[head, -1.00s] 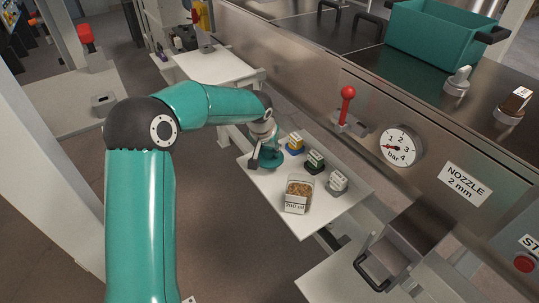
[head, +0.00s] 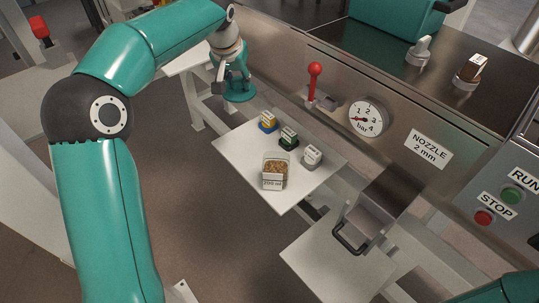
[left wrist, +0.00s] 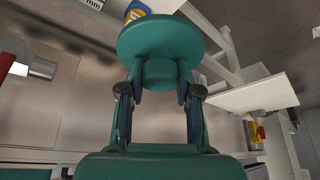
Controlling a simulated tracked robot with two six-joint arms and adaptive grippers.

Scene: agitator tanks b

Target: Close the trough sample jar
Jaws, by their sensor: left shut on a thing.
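The sample jar (head: 275,174) is a clear square jar with brown grains and a "200 ml" label, standing open on a small white shelf (head: 235,158). My left gripper (head: 233,76) is shut on the teal round lid (head: 240,93), a flat disc with a knob. It holds the lid in the air, up and left of the jar in the head view, apart from it. In the left wrist view the fingers (left wrist: 160,95) grip the knob below the disc (left wrist: 160,38). The jar does not show there. My right gripper is out of view.
A red lever (head: 314,75) and a gauge (head: 368,118) are on the steel panel. A steel chute with a handle (head: 350,238) is at the right front.

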